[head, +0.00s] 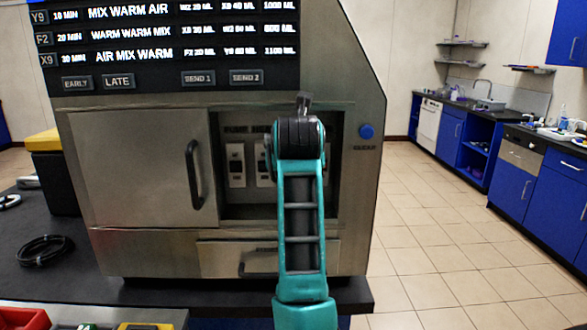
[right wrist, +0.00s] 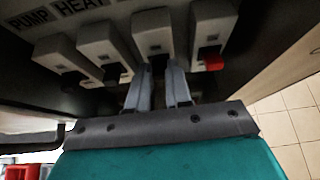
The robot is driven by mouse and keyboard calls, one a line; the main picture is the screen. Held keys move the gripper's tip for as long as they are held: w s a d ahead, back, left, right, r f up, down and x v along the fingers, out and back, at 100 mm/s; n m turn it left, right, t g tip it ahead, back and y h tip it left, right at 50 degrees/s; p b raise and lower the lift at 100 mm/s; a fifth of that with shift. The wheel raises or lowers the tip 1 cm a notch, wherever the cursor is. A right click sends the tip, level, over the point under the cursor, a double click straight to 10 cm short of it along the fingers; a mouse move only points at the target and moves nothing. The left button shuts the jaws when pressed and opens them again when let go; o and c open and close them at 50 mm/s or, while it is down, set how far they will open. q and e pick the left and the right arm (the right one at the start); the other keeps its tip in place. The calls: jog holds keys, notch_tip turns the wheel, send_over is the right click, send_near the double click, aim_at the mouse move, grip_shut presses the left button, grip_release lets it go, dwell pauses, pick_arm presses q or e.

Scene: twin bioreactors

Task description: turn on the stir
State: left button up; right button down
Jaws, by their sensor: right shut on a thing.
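A row of grey switches shows in the right wrist view, under the labels PUMP and HEAT; the labels further right are hidden. My right gripper (right wrist: 159,82) is at the third switch (right wrist: 153,34), its two fingers shut on that switch's dark lever. The first switch (right wrist: 58,53) and second switch (right wrist: 104,46) are to the left. The fourth switch (right wrist: 212,22), with a red part at its lower end, is just right of the fingers. In the head view my teal right arm (head: 302,225) covers the right part of the switch recess. My left gripper is not in view.
The machine has a closed door (head: 145,165) with a black handle left of the recess, a drawer (head: 222,252) below, and a blue button (head: 366,131) to the right. A display (head: 130,30) with recipe lines is above. A black cable coil (head: 46,250) lies on the dark bench.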

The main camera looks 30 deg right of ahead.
jog(key=shift+w+r+g+y, duration=0.2)
jog(key=shift+g+y, duration=0.1)
jog(key=shift+g, duration=0.2)
jog(key=c, duration=1)
grip_release()
jog(key=shift+c, duration=0.2)
jog(key=v, duration=1.3)
jog(key=shift+b, duration=0.45)
jog(key=shift+d, duration=0.15)
